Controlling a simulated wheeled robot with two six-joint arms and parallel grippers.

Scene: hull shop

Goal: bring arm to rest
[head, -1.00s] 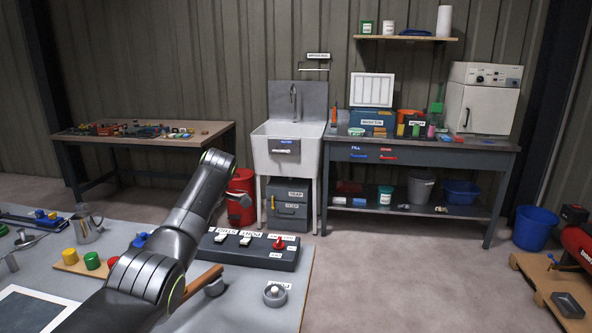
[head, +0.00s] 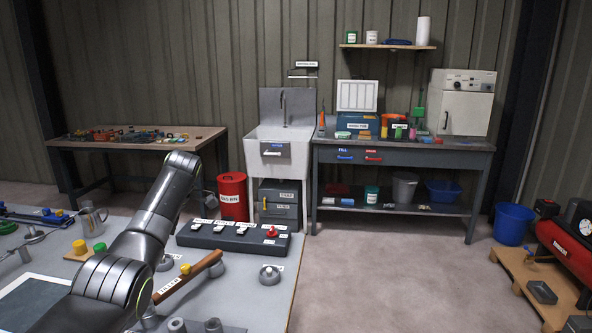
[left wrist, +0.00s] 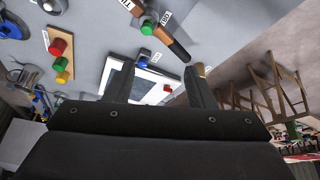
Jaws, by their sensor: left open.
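My left arm reaches up from the bottom left of the head view, bent over the grey table (head: 235,278). Its gripper is mostly hidden behind the arm there. In the left wrist view my left gripper (left wrist: 158,70) shows its two fingers apart with nothing held between them. Beyond the fingers lies a white-and-dark panel (left wrist: 152,84) on the table. My right gripper is in neither view.
A brown wooden bar (head: 190,278), a dark switch box (head: 225,238) and a grey round knob (head: 270,274) are on the table near my arm. A red bin (head: 232,198), a sink (head: 280,152) and a workbench (head: 400,152) stand beyond.

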